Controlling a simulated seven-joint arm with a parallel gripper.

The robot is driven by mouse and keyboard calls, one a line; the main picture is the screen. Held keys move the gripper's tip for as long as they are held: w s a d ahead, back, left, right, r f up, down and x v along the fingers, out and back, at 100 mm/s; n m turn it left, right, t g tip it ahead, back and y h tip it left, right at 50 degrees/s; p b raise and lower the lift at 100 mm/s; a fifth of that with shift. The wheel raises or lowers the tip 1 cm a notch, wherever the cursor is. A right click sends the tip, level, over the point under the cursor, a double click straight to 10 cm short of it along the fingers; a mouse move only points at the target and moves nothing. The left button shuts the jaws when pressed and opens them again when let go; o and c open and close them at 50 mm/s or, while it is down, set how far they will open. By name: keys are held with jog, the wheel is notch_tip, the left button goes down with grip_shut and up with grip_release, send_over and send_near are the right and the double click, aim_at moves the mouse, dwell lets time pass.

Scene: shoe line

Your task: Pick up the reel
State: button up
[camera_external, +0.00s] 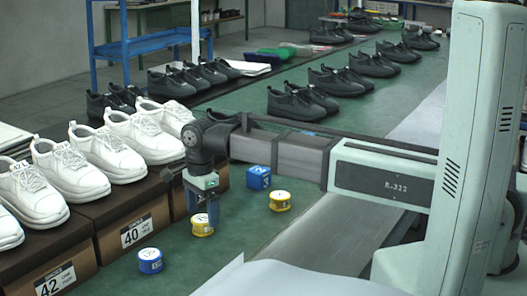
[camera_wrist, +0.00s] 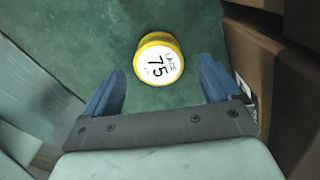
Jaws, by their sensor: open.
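A yellow reel with a white top (camera_external: 202,225) stands on the green table, just below my gripper (camera_external: 203,212). My gripper is open, points down and holds nothing. A second yellow reel (camera_external: 280,201) stands to the right, and a blue reel (camera_external: 150,260) stands nearer the camera to the left.
Brown shoe boxes (camera_external: 133,228) topped with white shoes (camera_external: 104,152) line the left, close to my gripper; one box edge (camera_wrist: 258,75) shows in the wrist view. Black shoes (camera_external: 300,102) stand farther back.

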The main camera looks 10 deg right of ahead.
jog(key=shift+f, duration=1.5)
jog(key=c, duration=1.1)
